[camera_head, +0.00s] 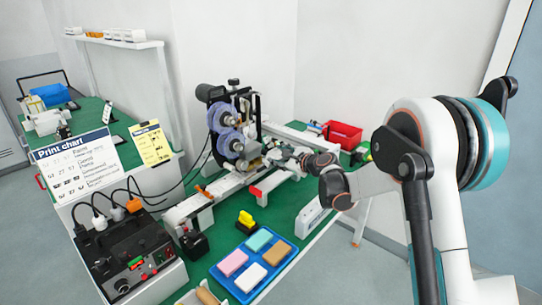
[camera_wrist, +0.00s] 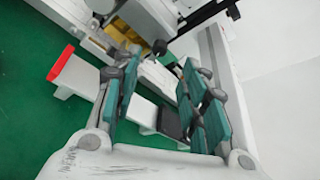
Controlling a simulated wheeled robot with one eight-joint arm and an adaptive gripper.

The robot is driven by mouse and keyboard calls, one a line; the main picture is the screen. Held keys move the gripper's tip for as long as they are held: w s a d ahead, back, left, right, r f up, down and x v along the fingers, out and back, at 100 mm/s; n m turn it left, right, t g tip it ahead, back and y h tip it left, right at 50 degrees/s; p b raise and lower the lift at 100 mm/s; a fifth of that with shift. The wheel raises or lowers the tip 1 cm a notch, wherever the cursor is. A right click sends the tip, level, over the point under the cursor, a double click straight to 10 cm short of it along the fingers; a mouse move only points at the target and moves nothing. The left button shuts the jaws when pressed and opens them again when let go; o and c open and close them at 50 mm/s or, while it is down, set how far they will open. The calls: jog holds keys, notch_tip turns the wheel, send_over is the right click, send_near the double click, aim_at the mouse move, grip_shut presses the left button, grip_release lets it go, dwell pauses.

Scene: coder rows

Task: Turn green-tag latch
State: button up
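My gripper (camera_head: 282,154) reaches in from the right to the coder machine (camera_head: 235,125) on the green bench. In the wrist view my gripper (camera_wrist: 160,95) has its teal-padded fingers spread apart. A white bar with a dark grey end (camera_wrist: 174,122) shows between and below the fingers; I cannot tell whether they touch it. A white arm with a red end (camera_head: 256,191) sticks out from the machine's rail; it also shows left of the fingers in the wrist view (camera_wrist: 61,63). I cannot make out a green tag on any latch; my fingers may hide it.
A blue tray (camera_head: 243,289) with several coloured blocks lies on the front of the bench. A red bin (camera_head: 343,134) stands behind my gripper. A black control box (camera_head: 132,258) with cables stands at left. White walls rise close behind the bench.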

aim_at(265, 152)
jog(key=b+x, duration=0.2)
jog(key=x, duration=0.7)
grip_shut()
